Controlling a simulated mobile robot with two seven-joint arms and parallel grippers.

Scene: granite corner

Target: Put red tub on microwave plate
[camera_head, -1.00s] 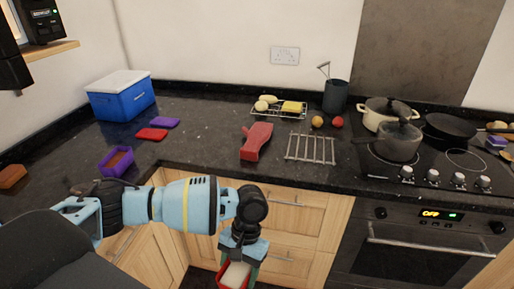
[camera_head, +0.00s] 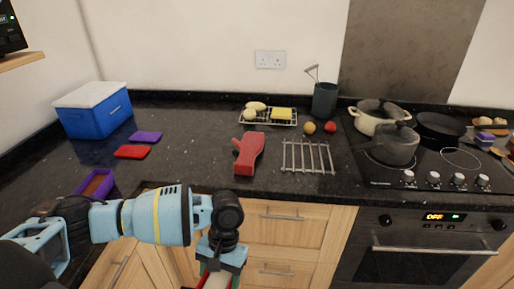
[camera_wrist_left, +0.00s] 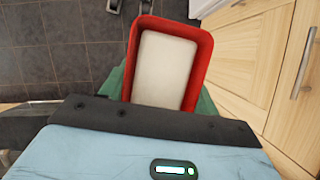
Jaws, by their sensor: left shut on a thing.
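The red tub (camera_head: 216,282), an open rectangular tub with white contents, is at the bottom edge of the head view, partly cut off. Part of a dark appliance with a green display, likely the microwave (camera_head: 10,32), sits on a wooden shelf at the top left. Its plate is not in view. My right gripper is not in view.
On the dark worktop are a blue cool box (camera_head: 92,112), a purple tub (camera_head: 82,191), a purple lid (camera_head: 146,137), a red lid (camera_head: 132,152), a red mitt (camera_head: 247,155) and a wire rack (camera_head: 307,158). Pots (camera_head: 380,120) stand on the hob at right.

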